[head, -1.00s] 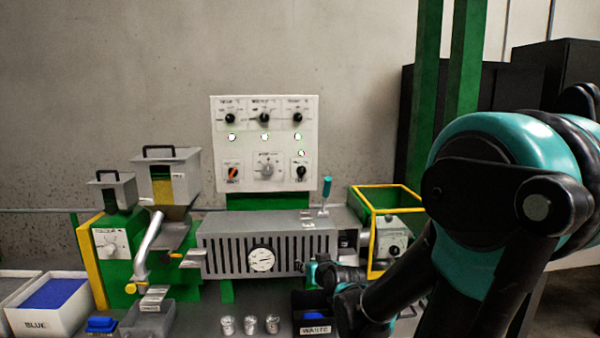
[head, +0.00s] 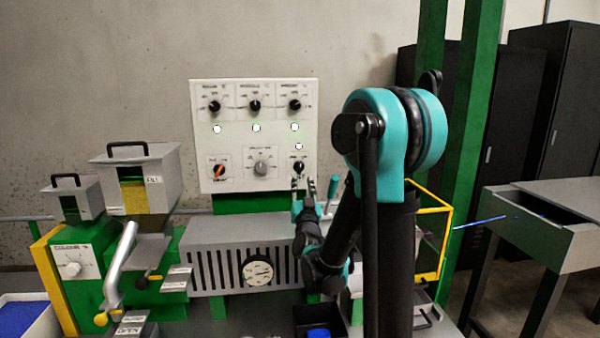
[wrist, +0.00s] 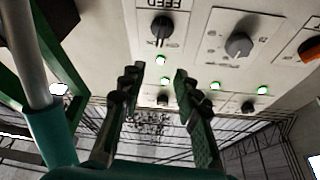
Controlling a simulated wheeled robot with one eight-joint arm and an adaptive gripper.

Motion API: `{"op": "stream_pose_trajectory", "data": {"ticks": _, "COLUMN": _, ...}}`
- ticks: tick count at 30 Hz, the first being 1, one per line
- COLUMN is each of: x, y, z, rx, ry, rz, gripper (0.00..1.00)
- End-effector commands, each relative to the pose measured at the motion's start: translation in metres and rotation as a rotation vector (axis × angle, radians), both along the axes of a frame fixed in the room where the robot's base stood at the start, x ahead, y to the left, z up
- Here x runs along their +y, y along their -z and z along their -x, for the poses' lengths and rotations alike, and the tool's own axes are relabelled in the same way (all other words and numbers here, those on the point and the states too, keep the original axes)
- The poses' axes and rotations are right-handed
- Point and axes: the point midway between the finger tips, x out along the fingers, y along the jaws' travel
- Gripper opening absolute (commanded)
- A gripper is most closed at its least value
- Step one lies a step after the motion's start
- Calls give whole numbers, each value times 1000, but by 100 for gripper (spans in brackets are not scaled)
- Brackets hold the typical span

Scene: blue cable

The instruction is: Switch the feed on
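The feed knob (head: 298,167) is a small black knob at the lower right of the white control panel (head: 235,140). The wrist view shows the black knob (wrist: 163,28) under an upside-down FEED label, its pointer line roughly upright in that picture. A lit green-white lamp (wrist: 160,60) sits beside it. My gripper (head: 304,184) is raised just below and in front of this knob. In the wrist view my gripper (wrist: 156,72) has its two dark fingers apart with nothing between them. The knob lies beyond the fingertips, apparently untouched.
A grey selector knob (head: 262,167) and an orange switch (head: 218,171) are to the left. A teal-handled lever (head: 333,188) stands close to my gripper. The slotted grey machine (head: 215,262) is below. A yellow-framed guard (head: 446,225) stands right of my arm.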

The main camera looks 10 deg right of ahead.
Motion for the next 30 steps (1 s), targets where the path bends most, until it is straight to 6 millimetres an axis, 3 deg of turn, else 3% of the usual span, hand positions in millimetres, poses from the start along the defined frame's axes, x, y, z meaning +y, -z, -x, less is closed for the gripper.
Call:
{"op": "stream_pose_trajectory", "data": {"ticks": 9, "x": -4, "y": 0, "z": -63, "rx": 1, "ry": 0, "rz": 1, "gripper": 32}}
{"op": "stream_pose_trajectory", "data": {"ticks": 15, "x": -6, "y": -7, "z": -88, "rx": 1, "ry": 0, "rz": 1, "gripper": 32}}
{"op": "stream_pose_trajectory", "data": {"ticks": 29, "x": -6, "y": -11, "z": -98, "rx": 1, "ry": 0, "rz": 1, "gripper": 32}}
{"op": "stream_pose_trajectory", "data": {"ticks": 30, "x": -6, "y": -11, "z": -98, "rx": 1, "ry": -1, "rz": 1, "gripper": 27}}
